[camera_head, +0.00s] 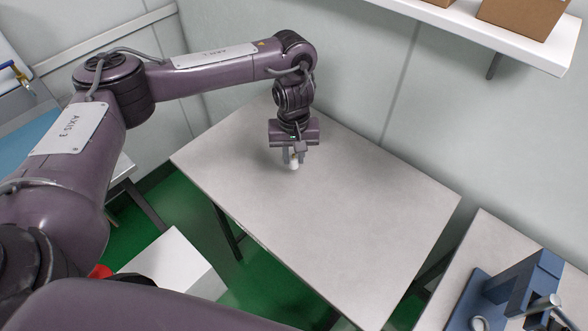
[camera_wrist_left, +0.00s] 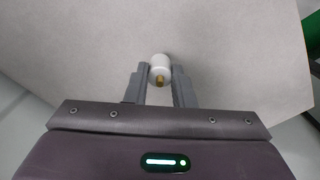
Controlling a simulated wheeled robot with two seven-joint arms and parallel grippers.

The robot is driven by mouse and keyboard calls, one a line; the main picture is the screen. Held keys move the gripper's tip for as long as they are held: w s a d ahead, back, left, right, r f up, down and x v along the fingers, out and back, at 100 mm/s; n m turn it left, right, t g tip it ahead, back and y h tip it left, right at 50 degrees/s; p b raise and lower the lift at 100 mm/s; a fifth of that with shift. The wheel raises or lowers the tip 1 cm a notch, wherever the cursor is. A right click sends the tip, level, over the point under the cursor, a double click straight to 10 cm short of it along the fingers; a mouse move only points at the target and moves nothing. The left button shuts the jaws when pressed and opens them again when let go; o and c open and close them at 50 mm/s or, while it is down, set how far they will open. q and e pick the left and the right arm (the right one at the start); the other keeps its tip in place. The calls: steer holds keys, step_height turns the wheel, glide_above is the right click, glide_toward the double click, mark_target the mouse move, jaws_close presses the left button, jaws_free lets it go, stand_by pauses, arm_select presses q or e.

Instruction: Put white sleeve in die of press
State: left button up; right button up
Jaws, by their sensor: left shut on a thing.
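The white sleeve (camera_head: 295,162) is at the tips of my left gripper (camera_head: 293,154), above or on the grey table near its back. In the left wrist view the white sleeve (camera_wrist_left: 160,64) sits between the two fingers of the gripper (camera_wrist_left: 160,76), with a brass-coloured part (camera_wrist_left: 159,80) at its near end. The fingers are shut on it. The blue press (camera_head: 520,290) stands on another table at the lower right. Its die is not clearly visible. My right gripper is not in view.
The grey table (camera_head: 330,230) is otherwise clear. A gap separates it from the press table (camera_head: 470,250). A wall shelf (camera_head: 500,35) with cardboard boxes (camera_head: 525,15) is at the upper right. A white surface (camera_head: 170,268) is at lower left.

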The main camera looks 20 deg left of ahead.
mark_target(294, 166)
arm_select(q)
steer(key=shift+f, duration=2.3)
steer(key=shift+f, duration=0.1)
steer(key=o, duration=0.9)
steer(key=shift+o, duration=0.2)
